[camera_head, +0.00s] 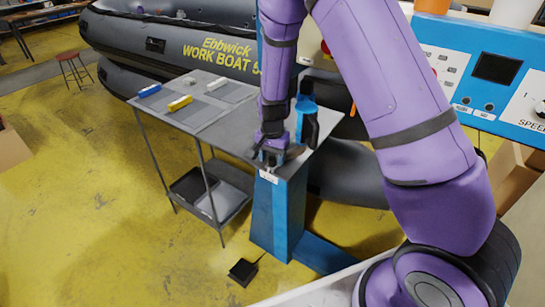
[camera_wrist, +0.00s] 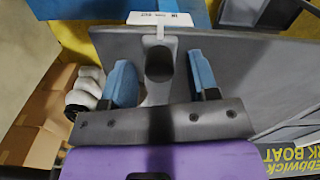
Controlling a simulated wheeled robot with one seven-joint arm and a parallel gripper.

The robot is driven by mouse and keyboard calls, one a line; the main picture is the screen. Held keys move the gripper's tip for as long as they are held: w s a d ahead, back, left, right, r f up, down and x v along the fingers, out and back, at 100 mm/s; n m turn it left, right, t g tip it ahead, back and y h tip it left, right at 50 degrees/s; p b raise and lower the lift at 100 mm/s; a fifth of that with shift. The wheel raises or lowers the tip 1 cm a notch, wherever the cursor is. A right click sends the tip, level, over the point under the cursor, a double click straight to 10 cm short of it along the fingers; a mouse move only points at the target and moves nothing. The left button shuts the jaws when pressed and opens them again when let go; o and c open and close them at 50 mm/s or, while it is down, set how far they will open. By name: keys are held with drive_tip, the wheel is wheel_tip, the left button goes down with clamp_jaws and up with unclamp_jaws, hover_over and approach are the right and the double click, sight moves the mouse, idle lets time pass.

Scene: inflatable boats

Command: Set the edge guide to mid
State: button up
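The edge guide seems to be the pale grey piece with a rounded dark knob (camera_wrist: 159,64) at the edge of the grey work table, seen in the wrist view. A white label (camera_wrist: 150,19) with small, unreadable text sits just beyond it. The label also shows in the head view (camera_head: 268,177), on top of a blue post. My gripper (camera_wrist: 163,78) is open, its two blue fingertips on either side of the knob with gaps visible. In the head view my gripper (camera_head: 270,158) points down at the table edge and hides the knob. The guide's setting cannot be read.
The grey table (camera_head: 240,125) carries a blue block (camera_head: 149,90), a yellow block (camera_head: 180,103) and a white block (camera_head: 217,82). A blue and black upright part (camera_head: 307,115) stands close beside my gripper. A blue control panel (camera_head: 490,75) is at right. A grey boat (camera_head: 185,35) lies behind.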

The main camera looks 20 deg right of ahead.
wheel_tip(320, 180, up, 11)
idle(0.6)
drive_tip(key=shift+f, duration=0.1)
drive_tip(key=s+d+r+n+t+y, duration=0.1)
drive_tip(key=s+d+r+n, duration=0.1)
drive_tip(key=s+r, duration=0.55)
drive_tip(key=s+d+r+n+t, duration=0.15)
drive_tip(key=s+r, duration=0.25)
drive_tip(key=r, duration=0.7)
drive_tip(key=s+d+r+n+t, duration=0.1)
drive_tip(key=s+d+r+n, duration=0.1)
drive_tip(key=s, duration=0.7)
drive_tip(key=s+d+r+n+t+h, duration=0.1)
drive_tip(key=s+r, duration=0.4)
drive_tip(key=s, duration=0.5)
drive_tip(key=shift+s+d+r+n+t, duration=0.2)
drive_tip(key=shift+d+r+n+t, duration=0.25)
drive_tip(key=shift+n, duration=0.4)
